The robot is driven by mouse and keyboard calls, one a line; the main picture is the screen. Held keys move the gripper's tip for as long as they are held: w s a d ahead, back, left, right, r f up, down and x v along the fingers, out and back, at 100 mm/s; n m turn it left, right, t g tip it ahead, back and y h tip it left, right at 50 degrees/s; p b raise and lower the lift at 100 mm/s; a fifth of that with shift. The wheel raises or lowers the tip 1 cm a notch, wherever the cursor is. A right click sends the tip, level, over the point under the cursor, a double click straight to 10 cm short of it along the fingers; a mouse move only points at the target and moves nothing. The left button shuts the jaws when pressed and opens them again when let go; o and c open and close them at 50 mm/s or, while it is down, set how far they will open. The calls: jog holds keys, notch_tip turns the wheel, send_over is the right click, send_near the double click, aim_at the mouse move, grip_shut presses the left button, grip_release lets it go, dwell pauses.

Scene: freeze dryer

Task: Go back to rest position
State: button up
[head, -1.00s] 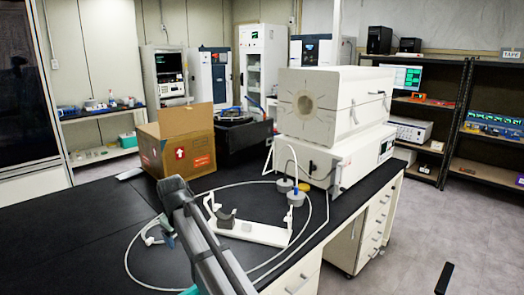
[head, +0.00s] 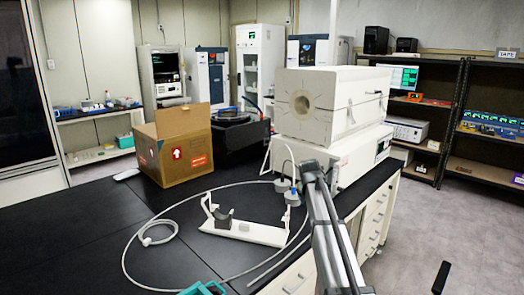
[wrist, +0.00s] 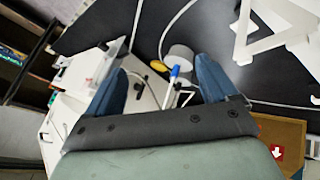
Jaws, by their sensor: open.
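My gripper (wrist: 160,88) shows in the wrist view with its two blue fingers spread apart and nothing between them. The fingers appear above the bench area, with a grey cap (wrist: 181,54) and a white hose in the background. In the head view my arm slants up from the bottom edge at the right side of the bench, in front of the drawers. The gripper's fingertips cannot be made out there.
A white stand (head: 262,233) with a grey holder and a looped hose (head: 124,262) lie on the black bench. A white furnace (head: 345,82) stands at the back right, left of it a cardboard box (head: 165,160).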

jog(key=s+d+f+m+h, duration=0.1)
jog(key=d+f, duration=0.3)
jog(key=d, duration=0.3)
jog(key=s+d+f+m, duration=0.1)
jog(key=d+f, duration=0.3)
jog(key=d, duration=0.3)
jog(key=s+a+f+g+y, duration=0.1)
jog(key=s+a+f+g, duration=0.1)
jog(key=s+f, duration=0.6)
jog(key=s+a+f+m+g, duration=0.15)
jog(key=s+f, duration=0.25)
jog(key=f, duration=0.8)
jog(key=s+a+f+n+g+y, duration=0.1)
jog(key=s+a+f+g, duration=0.15)
jog(key=s+f, duration=0.55)
jog(key=s+a+f+m+g, duration=0.1)
jog(key=s+a+f+g, duration=0.15)
jog(key=s+f, duration=0.65)
jog(key=s+a+f+g, duration=0.1)
jog(key=s+a+f, duration=0.3)
jog(key=s+f, duration=0.5)
jog(key=s+a+f+g, duration=0.1)
jog(key=s+a+g, duration=0.1)
jog(key=s, duration=1.2)
jog(key=s+a+f+m+g+y, duration=0.1)
jog(key=s+a+f+g, duration=0.1)
jog(key=s, duration=1.3)
jog(key=shift+g, duration=0.25)
